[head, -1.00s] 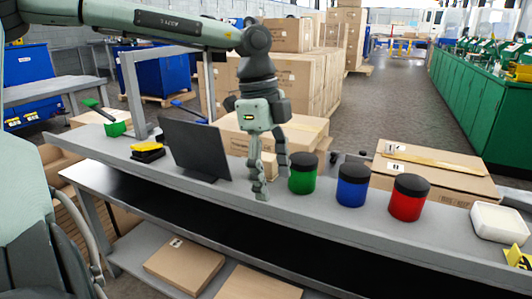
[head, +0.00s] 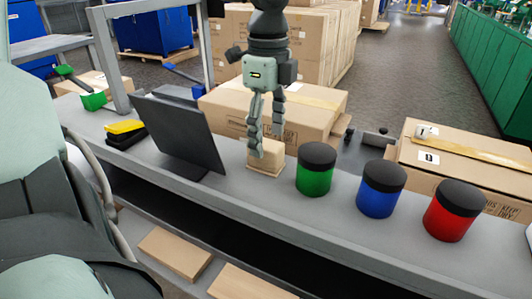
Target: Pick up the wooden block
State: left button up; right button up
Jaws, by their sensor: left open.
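The wooden block (head: 266,163) is a small, light tan block on the grey shelf top (head: 228,191), between a dark panel and a green jar. My left gripper (head: 265,146) points down at the block from above. One finger is in front of the block's upper left part and the other is behind or beside its top. The fingers are apart, and I cannot tell whether they touch the block. The finger in front hides part of the block. My right gripper is not in view.
Close right of the block stand a green jar (head: 315,170), a blue jar (head: 381,189) and a red jar (head: 453,211), all black-lidded. The dark panel (head: 180,136) stands close on the left. Cardboard boxes (head: 468,165) lie behind the shelf.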

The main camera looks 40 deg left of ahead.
aim_at(266, 144)
pick_arm(q)
jog(key=f, duration=0.4)
jog(key=shift+s+a, duration=0.1)
jog(key=shift+s, duration=0.1)
jog(key=shift+f, duration=0.35)
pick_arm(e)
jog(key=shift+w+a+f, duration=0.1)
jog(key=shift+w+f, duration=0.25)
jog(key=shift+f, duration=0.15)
pick_arm(q)
jog(key=shift+c, duration=1.2)
jog(key=c, duration=1.2)
notch_tip(266, 144, up, 10)
jog(key=shift+r, duration=0.1)
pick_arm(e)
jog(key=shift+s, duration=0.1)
